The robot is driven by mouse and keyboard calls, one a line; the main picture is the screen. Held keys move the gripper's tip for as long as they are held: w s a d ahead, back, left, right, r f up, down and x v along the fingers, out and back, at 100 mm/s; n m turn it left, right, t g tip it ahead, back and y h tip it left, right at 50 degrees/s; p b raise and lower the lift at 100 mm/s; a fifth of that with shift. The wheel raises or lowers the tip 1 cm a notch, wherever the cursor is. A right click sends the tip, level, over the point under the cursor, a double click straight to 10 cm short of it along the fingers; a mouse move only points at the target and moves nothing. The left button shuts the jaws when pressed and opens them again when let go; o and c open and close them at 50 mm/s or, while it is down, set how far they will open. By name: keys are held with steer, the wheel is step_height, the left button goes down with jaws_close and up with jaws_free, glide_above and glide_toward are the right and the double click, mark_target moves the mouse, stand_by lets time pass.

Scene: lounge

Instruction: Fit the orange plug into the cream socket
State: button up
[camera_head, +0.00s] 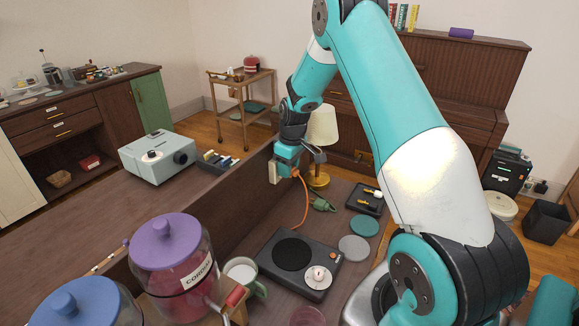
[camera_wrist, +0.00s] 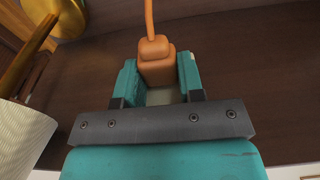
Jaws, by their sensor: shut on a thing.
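The orange plug (camera_wrist: 156,62) is between the two teal fingers of my gripper (camera_wrist: 161,80) in the wrist view, with its cord running up out of the picture. In the head view my gripper (camera_head: 287,160) is shut on the plug (camera_head: 296,173) at the upright brown panel. The cream socket (camera_head: 273,173) is on that panel, right beside the fingers and partly hidden by them. A pale patch of the socket (camera_wrist: 160,97) shows between the fingers, just past the plug. I cannot tell whether the plug's prongs are in the socket.
The orange cord (camera_head: 306,205) hangs down to the black hotplate (camera_head: 299,262) on the desk. A lamp (camera_head: 321,125) stands close behind my gripper. A green plug (camera_head: 322,203), coasters (camera_head: 365,225) and a black tray (camera_head: 366,199) lie nearby. Jars (camera_head: 172,262) stand in front.

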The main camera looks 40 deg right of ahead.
steer(key=shift+w+a+r, duration=0.2)
steer(key=shift+w+a, duration=0.05)
steer(key=shift+w, duration=0.3)
steer(key=o, duration=1)
steer(key=shift+w+r+p, duration=0.1)
steer(key=shift+r+p, duration=0.65)
steer(key=shift+r, duration=0.2)
steer(key=shift+s+r+p, duration=0.2)
steer(key=shift+r+p, duration=1.05)
steer(key=shift+r, duration=0.65)
steer(key=shift+s+r, duration=0.1)
steer(key=shift+r, duration=0.05)
steer(key=shift+s+d, duration=0.15)
steer(key=shift+f, duration=0.2)
